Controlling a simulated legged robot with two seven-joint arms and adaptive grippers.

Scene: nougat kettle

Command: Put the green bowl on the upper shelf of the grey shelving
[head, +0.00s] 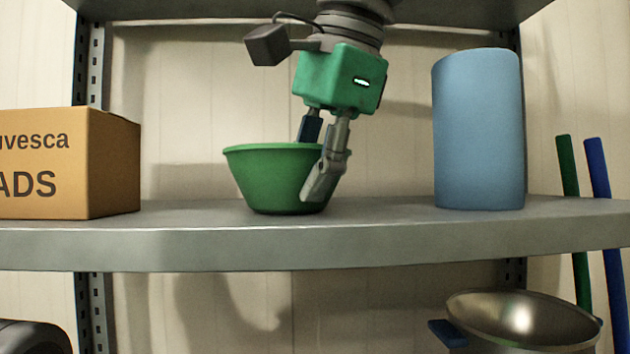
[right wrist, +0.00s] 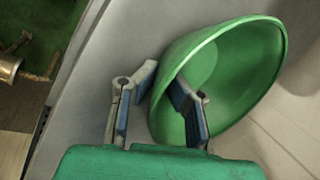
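The green bowl (head: 272,180) stands upright on the upper shelf (head: 400,238) of the grey shelving, between a cardboard box and a blue cylinder. My right gripper (head: 318,165) reaches down from above at the bowl's right side. In the right wrist view, its fingers (right wrist: 167,85) straddle the wall of the bowl (right wrist: 235,75), one inside and one outside. They look spread, with a gap around the wall. The lower part of the inner finger is hidden in the head view. My left gripper is not in view.
The cardboard box (head: 110,165) stands left on the shelf, and the blue cylinder (head: 478,130) stands right. A metal pot (head: 525,318) is below at the right, near green (head: 568,180) and blue poles (head: 600,180). Another shelf board (head: 200,10) is overhead.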

